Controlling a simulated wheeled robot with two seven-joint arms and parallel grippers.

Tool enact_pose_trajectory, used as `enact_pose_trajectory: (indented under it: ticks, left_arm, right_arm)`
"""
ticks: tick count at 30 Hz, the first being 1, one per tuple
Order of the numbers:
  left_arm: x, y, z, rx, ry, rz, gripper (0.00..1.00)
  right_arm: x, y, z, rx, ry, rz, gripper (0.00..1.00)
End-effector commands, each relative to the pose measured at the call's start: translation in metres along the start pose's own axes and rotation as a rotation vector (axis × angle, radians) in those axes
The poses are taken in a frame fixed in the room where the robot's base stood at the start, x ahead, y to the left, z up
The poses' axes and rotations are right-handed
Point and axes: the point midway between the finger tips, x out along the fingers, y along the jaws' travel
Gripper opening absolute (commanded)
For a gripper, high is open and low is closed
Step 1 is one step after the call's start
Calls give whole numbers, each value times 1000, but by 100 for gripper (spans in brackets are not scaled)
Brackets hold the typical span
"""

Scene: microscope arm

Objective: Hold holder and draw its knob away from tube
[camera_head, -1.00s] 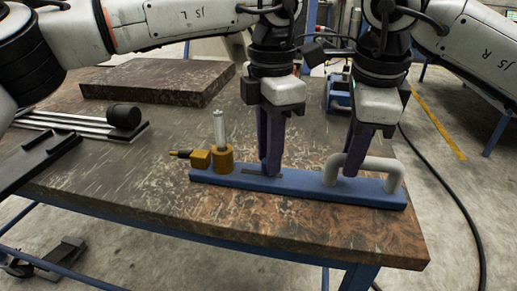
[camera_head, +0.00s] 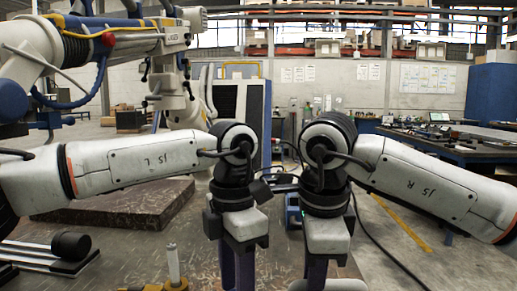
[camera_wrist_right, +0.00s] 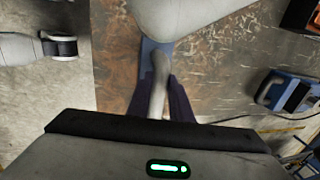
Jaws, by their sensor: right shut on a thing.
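In the right wrist view, my right gripper (camera_wrist_right: 158,103) is shut on the holder's pale grey handle (camera_wrist_right: 157,75), with a dark purple finger on each side. Part of the holder's blue base (camera_wrist_right: 149,47) shows beyond it. In the head view, the clear tube (camera_head: 173,262) stands upright in the brass-coloured socket (camera_head: 176,285) at the bottom edge. The brass knob piece (camera_head: 151,288) beside it is mostly cut off. My left gripper (camera_head: 237,272) points down to the right of the tube. Its fingertips are below the picture, so its opening is hidden.
A dark stone-like slab (camera_head: 125,207) lies at the back left of the table. Metal rods with a black cylinder (camera_head: 70,246) lie left of the tube. A blue device (camera_wrist_right: 285,91) shows at the right in the wrist view.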

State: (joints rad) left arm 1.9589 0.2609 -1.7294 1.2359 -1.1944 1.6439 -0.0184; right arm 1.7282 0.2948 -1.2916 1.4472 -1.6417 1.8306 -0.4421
Motion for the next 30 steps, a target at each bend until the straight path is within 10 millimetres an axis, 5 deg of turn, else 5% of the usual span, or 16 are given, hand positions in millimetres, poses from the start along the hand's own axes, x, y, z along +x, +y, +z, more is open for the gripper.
enact_pose_trajectory:
  ticks: [9,30]
  left_arm:
    - [-3,21,-30,-4,-2,1,42]
    - [-145,28,-32,-97,-61,-17,42]
  right_arm:
    - [-2,-1,0,3,-3,-4,0]
    - [-2,-1,0,2,-3,-4,0]
